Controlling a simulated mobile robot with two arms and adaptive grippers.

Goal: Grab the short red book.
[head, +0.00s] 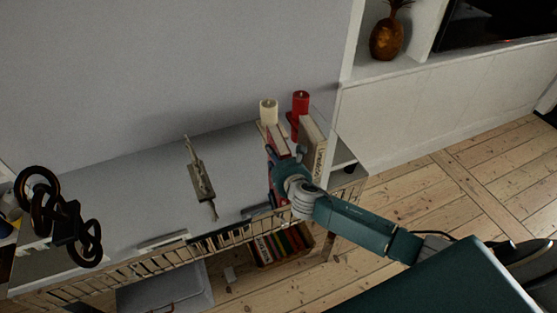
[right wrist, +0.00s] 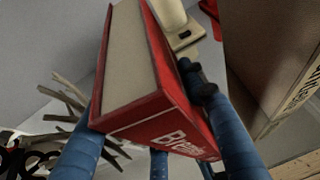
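In the right wrist view, a thick red book (right wrist: 150,75) with pale page edges and white lettering fills the middle. The blue fingers of my right gripper (right wrist: 160,110) lie along both sides of it and appear to press on its covers, so the gripper looks shut on it. In the head view my right gripper (head: 282,172) is at the right end of a white console top (head: 135,215), among the books. It hides most of the red book there. My left gripper is in neither view.
A large pale book (head: 313,150) stands close to the right of my right gripper. A white candle (head: 268,112) and a red candle (head: 300,103) stand behind. A branch-like ornament (head: 200,178) and a dark ring sculpture (head: 62,222) are further left. A crate of books (head: 282,245) sits below.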

